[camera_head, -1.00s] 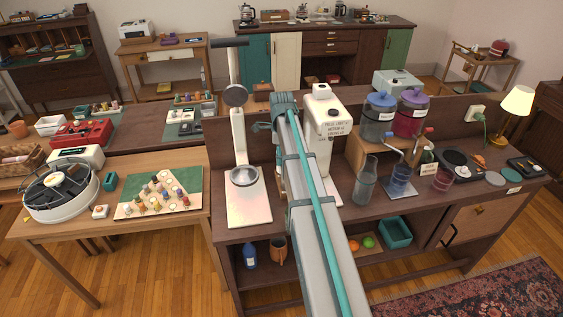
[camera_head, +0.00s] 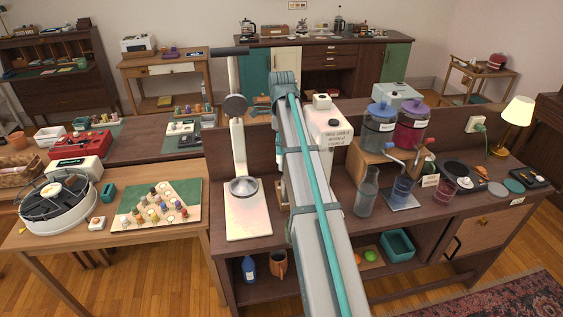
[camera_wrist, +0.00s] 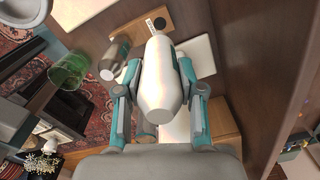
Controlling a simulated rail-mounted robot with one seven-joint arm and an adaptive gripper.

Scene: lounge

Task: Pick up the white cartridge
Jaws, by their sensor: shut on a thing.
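The white cartridge (camera_wrist: 160,85) is a smooth white cylinder with a narrower neck, in the middle of the wrist view. My gripper (camera_wrist: 160,68) has a teal-and-grey finger on each side of it and is shut on it. In the head view my own arm hides the gripper and the cartridge.
A white labelled machine (camera_head: 326,124) stands right behind my arm. A lever press with a white base (camera_head: 247,208) is to the left. Lidded jars (camera_head: 379,128), glasses (camera_head: 367,190) and a lamp (camera_head: 517,108) crowd the right. A green glass (camera_wrist: 69,68) shows in the wrist view.

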